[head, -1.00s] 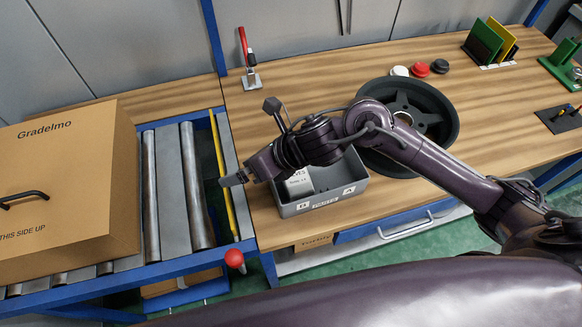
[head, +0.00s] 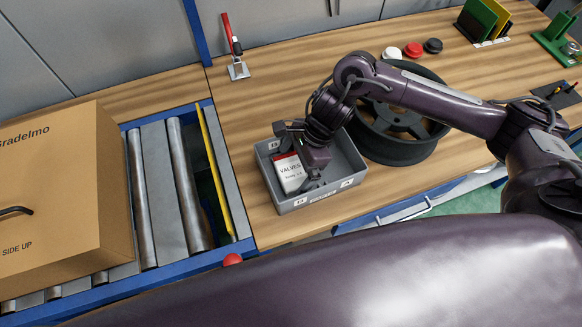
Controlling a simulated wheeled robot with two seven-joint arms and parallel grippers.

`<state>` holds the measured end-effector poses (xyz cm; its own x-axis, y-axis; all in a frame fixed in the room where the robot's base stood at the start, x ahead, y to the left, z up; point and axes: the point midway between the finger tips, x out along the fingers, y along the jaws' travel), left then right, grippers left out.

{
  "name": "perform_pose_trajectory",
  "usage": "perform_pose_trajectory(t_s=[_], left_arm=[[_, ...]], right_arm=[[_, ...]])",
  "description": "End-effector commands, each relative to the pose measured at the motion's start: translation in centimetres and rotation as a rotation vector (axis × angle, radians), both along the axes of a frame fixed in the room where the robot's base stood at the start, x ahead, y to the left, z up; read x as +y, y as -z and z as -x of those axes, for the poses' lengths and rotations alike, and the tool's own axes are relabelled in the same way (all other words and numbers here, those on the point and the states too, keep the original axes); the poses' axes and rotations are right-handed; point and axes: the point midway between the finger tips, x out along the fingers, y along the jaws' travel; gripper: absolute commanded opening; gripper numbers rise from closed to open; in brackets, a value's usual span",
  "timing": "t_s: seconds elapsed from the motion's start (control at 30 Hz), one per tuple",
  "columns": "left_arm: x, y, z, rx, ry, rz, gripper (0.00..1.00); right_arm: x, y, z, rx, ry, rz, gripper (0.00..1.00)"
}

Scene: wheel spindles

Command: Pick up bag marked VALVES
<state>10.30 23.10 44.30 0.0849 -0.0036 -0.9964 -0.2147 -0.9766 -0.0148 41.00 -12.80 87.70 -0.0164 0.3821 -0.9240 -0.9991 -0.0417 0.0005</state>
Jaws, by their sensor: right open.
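The bag marked VALVES (head: 289,173) is white with a red top band. It lies in the left part of a grey bin (head: 320,196) on the wooden bench. My right gripper (head: 297,180) points down into the bin, over the bag's right side, and is open. One finger shows near the bag's lower right corner; whether either finger touches the bag cannot be told. The gripper body and wrist hide part of the bin's inside. My left gripper is not in view.
A dark wheel (head: 402,125) stands close right of the bin, under my right arm. A roller conveyor (head: 160,180) with a cardboard box (head: 65,190) lies left. Red, white and black knobs (head: 412,49) sit at the back.

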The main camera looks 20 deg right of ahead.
Motion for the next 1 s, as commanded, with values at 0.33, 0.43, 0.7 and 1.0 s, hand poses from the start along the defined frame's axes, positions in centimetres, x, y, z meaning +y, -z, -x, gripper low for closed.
perform_pose_trajectory(t_s=[0.33, 0.43, 0.7, 1.0], left_arm=[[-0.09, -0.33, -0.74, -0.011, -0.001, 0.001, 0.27], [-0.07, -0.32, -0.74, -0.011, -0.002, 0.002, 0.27], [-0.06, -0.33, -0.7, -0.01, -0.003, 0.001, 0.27], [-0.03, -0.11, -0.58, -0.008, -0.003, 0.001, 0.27]], right_arm=[[0.44, 1.22, 0.03, -0.001, 0.001, 0.001, 1.0], [0.44, 1.21, 0.03, -0.001, 0.001, 0.001, 0.9], [0.44, 1.15, 0.0, -0.001, 0.001, 0.0, 0.69], [0.52, 0.24, -0.09, -0.004, 0.001, -0.003, 0.69]])
